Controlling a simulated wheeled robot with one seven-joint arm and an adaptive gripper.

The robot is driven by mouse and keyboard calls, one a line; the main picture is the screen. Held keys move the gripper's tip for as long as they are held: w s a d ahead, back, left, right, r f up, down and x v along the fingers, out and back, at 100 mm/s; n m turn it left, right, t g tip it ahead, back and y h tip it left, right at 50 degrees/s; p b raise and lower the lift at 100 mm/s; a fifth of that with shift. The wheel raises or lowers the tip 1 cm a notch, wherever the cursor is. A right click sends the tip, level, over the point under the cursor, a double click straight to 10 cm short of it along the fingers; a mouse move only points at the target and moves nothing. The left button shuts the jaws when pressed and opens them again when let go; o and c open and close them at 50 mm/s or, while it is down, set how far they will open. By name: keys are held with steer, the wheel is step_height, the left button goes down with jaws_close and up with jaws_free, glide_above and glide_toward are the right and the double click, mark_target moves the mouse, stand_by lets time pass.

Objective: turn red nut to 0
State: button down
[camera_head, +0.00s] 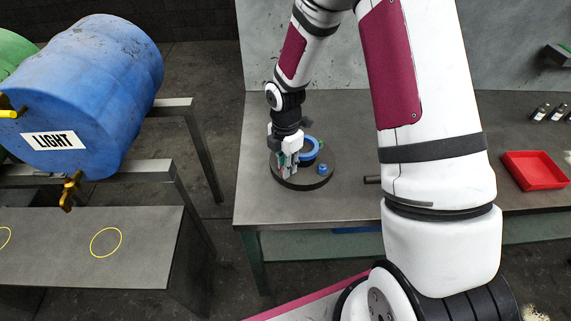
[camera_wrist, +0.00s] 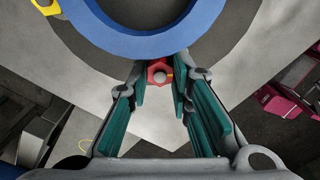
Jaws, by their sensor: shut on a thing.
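The red nut (camera_wrist: 154,66) sits on a grey bolt end beside the large blue ring (camera_wrist: 150,44), with a small yellow mark on its right side in the wrist view. My gripper (camera_wrist: 161,78) has its teal-padded fingers on both sides of the red nut, closed on it. In the head view my gripper (camera_head: 288,167) points down at the left front of a dark round base (camera_head: 303,184). The blue ring (camera_head: 311,146) stands on that base, partly behind my gripper. The red nut is mostly hidden in the head view. I cannot read a 0 mark.
A small blue nut (camera_head: 322,168) is on the base right of my gripper. A yellow nut (camera_wrist: 46,7) shows at the wrist view's upper left. A red tray (camera_head: 535,170) and small bottles (camera_head: 541,112) are at the right. A blue barrel (camera_head: 85,85) labelled LIGHT lies left, off the table.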

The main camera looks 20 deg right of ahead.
steer(key=m, duration=2.5)
steer(key=shift+m, duration=0.3)
steer(key=c, duration=1.4)
jaws_free()
steer(key=shift+c, duration=0.2)
step_height(320, 180, up, 12)
